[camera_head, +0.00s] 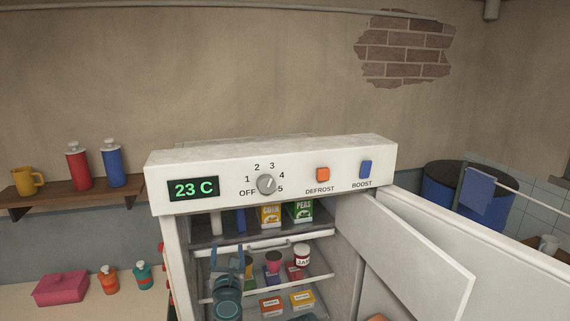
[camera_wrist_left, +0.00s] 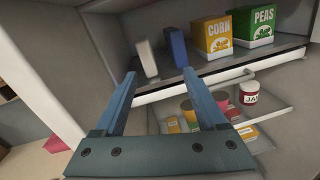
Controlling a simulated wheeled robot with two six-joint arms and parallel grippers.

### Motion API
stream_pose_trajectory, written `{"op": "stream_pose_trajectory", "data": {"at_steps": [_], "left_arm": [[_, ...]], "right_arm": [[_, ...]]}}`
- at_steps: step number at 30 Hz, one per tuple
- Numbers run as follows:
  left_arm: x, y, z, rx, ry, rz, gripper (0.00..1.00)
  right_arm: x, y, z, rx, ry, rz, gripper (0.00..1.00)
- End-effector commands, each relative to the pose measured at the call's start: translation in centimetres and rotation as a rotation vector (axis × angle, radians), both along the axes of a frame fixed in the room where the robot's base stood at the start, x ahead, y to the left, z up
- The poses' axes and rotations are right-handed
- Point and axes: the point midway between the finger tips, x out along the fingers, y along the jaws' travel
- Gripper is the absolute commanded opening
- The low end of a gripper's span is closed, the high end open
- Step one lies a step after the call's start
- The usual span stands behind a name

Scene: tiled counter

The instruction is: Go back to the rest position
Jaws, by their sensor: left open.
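The white fridge (camera_head: 155,200) stands open in front of me. Its front panel shows a green "23 C" display (camera_head: 194,188), a knob (camera_head: 266,184), an orange DEFROST button (camera_head: 322,174) and a blue BOOST button (camera_head: 365,169). My left gripper (camera_head: 228,257) is at the fridge opening, in front of the shelves. In the left wrist view its two blue fingers (camera_wrist_left: 160,75) are spread apart with nothing between them, pointing at the upper compartment. My right gripper is not in view.
A corn box (camera_head: 270,214) and a peas box (camera_head: 302,210) stand in the upper compartment. A jam jar (camera_head: 302,256) is on a shelf below. Open doors (camera_head: 430,260) swing out to the right. A pink box (camera_head: 61,288) and bottles are on the left counter.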

Motion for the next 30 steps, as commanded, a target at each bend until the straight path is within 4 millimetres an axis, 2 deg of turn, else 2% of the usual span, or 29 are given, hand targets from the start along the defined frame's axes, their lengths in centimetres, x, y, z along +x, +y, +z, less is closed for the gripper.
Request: {"op": "stream_pose_trajectory", "data": {"at_steps": [8,14,17,19,21,25,27,30], "left_arm": [[0.4,-3.6,-0.1,0.331,0.029,-0.179,0.74],[0.0,-7.4,-2.1,0.738,0.072,-0.396,0.74],[-1.0,-9.4,-4.7,1.029,0.107,-0.559,0.74],[-2.3,-10.5,-7.5,1.275,0.140,-0.711,0.74],[-4.1,-10.6,-10.8,1.519,0.180,-0.881,0.74],[-8.1,-8.8,-16.2,1.880,0.248,-1.205,0.74],[-10.1,-7.3,-18.2,2.010,0.279,-1.364,0.74],[-12.7,-5.0,-20.3,2.138,0.318,-1.572,0.74]], "right_arm": [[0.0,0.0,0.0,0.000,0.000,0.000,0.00],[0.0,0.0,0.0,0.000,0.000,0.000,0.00],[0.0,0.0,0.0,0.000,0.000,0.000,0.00],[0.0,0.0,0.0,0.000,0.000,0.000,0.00],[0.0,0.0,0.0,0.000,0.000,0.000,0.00],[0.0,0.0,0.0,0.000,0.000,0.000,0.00],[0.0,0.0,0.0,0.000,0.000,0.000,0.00],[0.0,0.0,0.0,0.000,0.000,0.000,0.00]]}}
